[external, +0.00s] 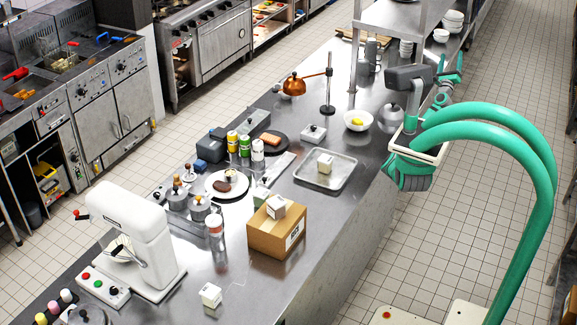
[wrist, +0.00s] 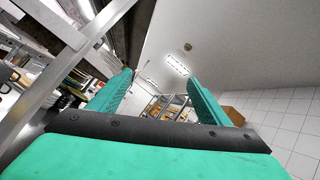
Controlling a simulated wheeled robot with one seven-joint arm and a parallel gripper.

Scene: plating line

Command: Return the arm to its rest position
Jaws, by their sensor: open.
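My arm (external: 520,130) rises from the base at the lower right and curves over to the right edge of the steel counter. My gripper (external: 447,72) is at the far right end of the counter, beside the raised shelf, and points upward. In the wrist view my gripper (wrist: 160,78) has its two green fingers wide apart with nothing between them. The ceiling, a lit lamp and a tiled wall show past the fingers. Part of the wrist is hidden in the external view by the arm's own links.
The steel shelf (external: 392,16) and its post stand close left of my gripper. A white bowl (external: 358,121) with yellow food, a metal tray (external: 325,171), a cardboard box (external: 276,231) and a white mixer (external: 135,240) are on the counter.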

